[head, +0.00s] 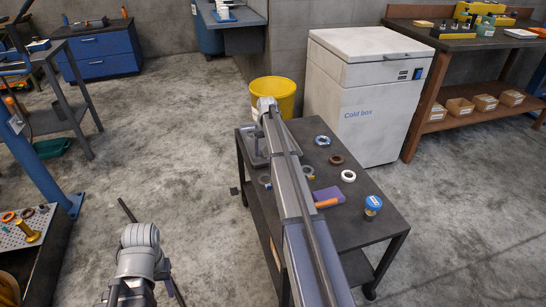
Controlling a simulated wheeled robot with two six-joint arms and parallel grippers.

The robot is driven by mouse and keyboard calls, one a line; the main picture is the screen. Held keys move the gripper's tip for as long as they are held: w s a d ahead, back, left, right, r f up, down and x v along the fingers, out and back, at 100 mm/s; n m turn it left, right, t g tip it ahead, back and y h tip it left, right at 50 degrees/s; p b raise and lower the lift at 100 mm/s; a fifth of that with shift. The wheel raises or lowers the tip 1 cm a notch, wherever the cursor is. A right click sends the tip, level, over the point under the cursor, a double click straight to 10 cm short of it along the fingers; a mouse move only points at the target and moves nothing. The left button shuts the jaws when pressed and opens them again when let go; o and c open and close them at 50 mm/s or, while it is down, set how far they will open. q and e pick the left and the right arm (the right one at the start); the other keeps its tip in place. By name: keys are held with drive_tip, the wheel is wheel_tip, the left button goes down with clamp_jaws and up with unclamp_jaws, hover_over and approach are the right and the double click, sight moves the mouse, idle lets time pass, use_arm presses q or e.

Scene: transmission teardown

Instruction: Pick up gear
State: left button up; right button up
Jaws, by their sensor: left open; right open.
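On the dark cart (383,224) lie a shiny ring with blue on it (323,141), a brown ring (337,160) and a white ring (348,176). Smaller ring-like parts (265,181) lie partly behind my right arm; I cannot tell which part is the gear. My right arm reaches across the cart, its far joint near the yellow bucket; its gripper fingers are hidden.
A purple block with an orange part (328,196) and a blue-lidded jar (373,204) are on the cart. A yellow bucket (276,92) and white cold box (350,130) stand behind it. A perforated plate (20,236) with parts is at left. Floor between is mostly clear.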

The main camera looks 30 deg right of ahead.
clamp_jaws()
idle(0.6)
idle(0.8)
